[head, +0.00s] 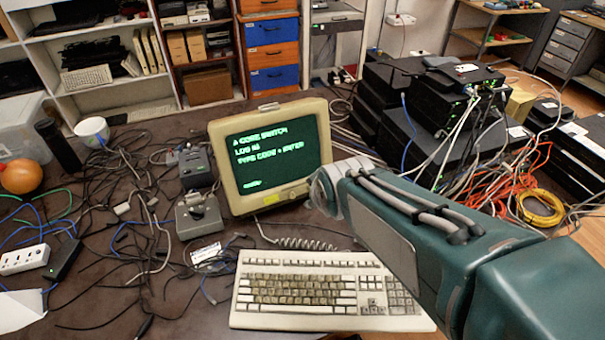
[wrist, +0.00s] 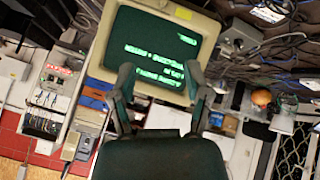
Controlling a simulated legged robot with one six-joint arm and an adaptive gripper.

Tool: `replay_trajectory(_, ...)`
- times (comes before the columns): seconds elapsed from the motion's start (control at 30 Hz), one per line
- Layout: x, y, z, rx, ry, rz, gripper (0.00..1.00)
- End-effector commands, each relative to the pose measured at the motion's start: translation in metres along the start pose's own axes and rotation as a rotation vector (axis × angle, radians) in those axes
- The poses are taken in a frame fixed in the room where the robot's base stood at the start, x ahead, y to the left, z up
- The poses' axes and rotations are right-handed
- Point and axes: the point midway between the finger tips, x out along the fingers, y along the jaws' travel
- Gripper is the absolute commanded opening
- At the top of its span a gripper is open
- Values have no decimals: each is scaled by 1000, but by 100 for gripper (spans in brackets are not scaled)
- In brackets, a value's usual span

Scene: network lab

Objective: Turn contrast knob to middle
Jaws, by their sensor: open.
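A beige CRT monitor (head: 233,190) with green text on a dark screen stands on the desk in the head view. A small knob (head: 291,195) shows on its lower bezel toward the right, and I cannot read its setting. In the wrist view, the monitor (wrist: 103,52) appears upside down and close ahead. My gripper (wrist: 159,72) is open there, its two fingers spread in front of the screen with nothing between them. I cannot make out the knob in the wrist view. In the head view, my arm ends just right of the monitor, and the fingers are not clear.
A beige keyboard (head: 320,290) lies in front of the monitor. A small grey joystick box (head: 199,215) and tangled cables are to its left. Stacked black network devices (head: 428,130) with orange and yellow cables stand at the right. An orange ball (head: 21,177) sits far left.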

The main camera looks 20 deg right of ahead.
Motion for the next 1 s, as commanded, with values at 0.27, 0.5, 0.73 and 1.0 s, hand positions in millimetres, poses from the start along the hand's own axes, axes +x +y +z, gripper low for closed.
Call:
replay_trajectory(0.27,-25,-8,6,188,-39,-23,63)
replay_trajectory(0.5,-17,0,7,325,-43,2,63)
replay_trajectory(0.73,10,15,3,360,-7,38,63)
replay_trajectory(1.0,62,37,1,354,69,77,63)
